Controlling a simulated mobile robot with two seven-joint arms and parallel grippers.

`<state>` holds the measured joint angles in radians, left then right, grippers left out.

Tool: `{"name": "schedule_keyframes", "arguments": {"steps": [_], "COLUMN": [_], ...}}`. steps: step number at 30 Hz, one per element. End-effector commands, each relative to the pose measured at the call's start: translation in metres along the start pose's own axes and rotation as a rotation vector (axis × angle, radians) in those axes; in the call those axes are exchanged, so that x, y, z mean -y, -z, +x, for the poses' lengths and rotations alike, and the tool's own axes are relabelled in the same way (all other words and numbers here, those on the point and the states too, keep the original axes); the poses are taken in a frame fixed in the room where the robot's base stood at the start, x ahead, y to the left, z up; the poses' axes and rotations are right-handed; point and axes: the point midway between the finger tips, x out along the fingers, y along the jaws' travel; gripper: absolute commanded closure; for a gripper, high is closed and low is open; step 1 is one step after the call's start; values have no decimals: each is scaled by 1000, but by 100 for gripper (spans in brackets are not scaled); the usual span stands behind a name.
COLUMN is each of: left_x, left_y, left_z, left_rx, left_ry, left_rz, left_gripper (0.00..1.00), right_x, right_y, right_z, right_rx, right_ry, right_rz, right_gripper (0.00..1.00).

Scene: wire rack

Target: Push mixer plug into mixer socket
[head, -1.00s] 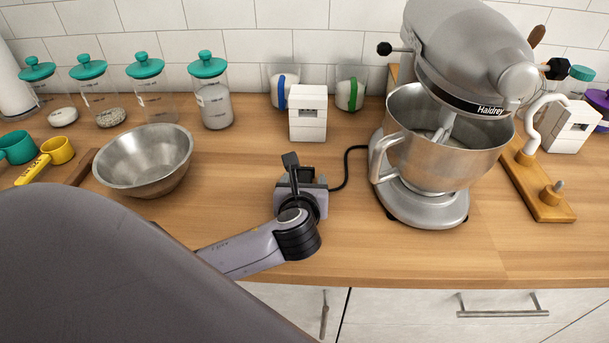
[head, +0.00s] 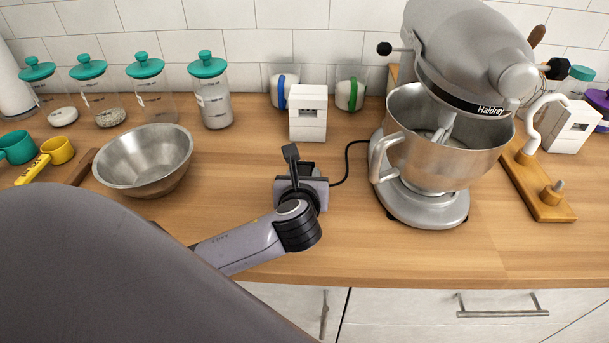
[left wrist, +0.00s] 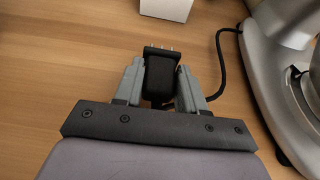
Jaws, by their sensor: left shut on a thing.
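The mixer plug (left wrist: 161,78) is black with several thin metal prongs pointing away from my wrist. My left gripper (left wrist: 160,72) is shut on it, with one grey finger on each side. My right gripper is not in view.
A black cord (head: 349,165) runs from the plug to the mixer. A metal bowl (head: 145,160) and lidded jars (head: 211,95) stand at the left. Another white block (head: 570,128) and a wooden stand (head: 540,195) are at the right. Bare counter lies between gripper and white block.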

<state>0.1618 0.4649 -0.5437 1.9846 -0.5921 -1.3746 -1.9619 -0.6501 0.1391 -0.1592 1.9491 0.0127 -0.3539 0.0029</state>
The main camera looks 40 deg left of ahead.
Motion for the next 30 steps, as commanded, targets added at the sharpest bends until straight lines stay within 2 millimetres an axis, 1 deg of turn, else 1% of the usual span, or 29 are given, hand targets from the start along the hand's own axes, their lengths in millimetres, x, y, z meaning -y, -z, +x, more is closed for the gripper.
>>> {"name": "schedule_keyframes", "arguments": {"steps": [16, 21, 30], "left_x": [0, 0, -1], "left_y": [-30, -33, -33], "left_z": [-12, -14, -13], "left_rx": [0, 0, 0], "left_ry": [0, 1, 1], "left_rz": [-1, 0, 1], "left_gripper": [97, 97, 97], "right_x": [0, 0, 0], "right_y": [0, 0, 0], "right_z": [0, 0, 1], "right_rx": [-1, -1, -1], "right_ry": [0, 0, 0], "right_rz": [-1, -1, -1], "right_gripper": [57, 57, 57]}}
